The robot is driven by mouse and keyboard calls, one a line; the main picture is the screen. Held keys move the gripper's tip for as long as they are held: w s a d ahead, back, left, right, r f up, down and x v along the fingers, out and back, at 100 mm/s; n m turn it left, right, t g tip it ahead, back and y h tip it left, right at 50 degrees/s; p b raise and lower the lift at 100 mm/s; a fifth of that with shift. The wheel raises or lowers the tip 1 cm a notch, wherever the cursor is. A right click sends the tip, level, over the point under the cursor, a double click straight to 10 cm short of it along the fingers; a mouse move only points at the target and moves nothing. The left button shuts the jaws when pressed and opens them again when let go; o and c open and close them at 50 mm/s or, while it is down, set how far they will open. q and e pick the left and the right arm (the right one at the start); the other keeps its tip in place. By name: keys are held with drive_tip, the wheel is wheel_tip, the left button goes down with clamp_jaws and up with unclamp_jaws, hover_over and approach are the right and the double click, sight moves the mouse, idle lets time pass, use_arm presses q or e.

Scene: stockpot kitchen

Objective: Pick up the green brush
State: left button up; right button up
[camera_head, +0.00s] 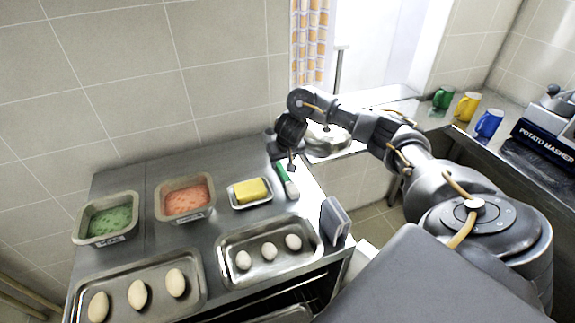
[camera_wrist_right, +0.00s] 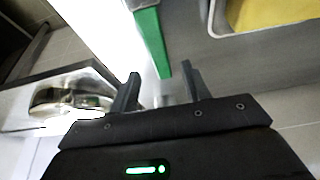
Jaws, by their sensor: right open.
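The green brush (camera_head: 281,172) lies on the steel counter (camera_head: 225,221), to the right of the yellow block's tray. Its green handle points to the back, and its pale end is nearer the front. My right gripper (camera_head: 291,166) is above the counter, right by the handle, fingers pointing down. In the right wrist view, the brush's green handle (camera_wrist_right: 151,40) reaches down toward the gap between the two open fingers of my right gripper (camera_wrist_right: 160,88). The gripper is empty; whether a finger touches the brush I cannot tell. My left gripper is not in view.
A small tray with a yellow block (camera_head: 251,190) is just left of the brush. A tray of eggs (camera_head: 269,251) is in front, and a grey upright item (camera_head: 335,219) stands at the right edge. Pans of green (camera_head: 110,221) and orange food (camera_head: 186,199) sit farther left.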

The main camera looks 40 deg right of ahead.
sight(281, 167)
drive_tip(key=x, duration=0.3)
drive_tip(key=shift+w+f, duration=0.2)
drive_tip(key=shift+f, duration=0.15)
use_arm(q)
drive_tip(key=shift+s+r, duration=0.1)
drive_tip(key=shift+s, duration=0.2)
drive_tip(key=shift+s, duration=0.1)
use_arm(e)
drive_tip(key=shift+s, duration=0.1)
use_arm(q)
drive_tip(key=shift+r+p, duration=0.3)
drive_tip(key=shift+p, duration=0.05)
use_arm(e)
drive_tip(key=shift+f, duration=0.1)
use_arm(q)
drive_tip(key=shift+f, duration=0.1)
use_arm(e)
clamp_jaws()
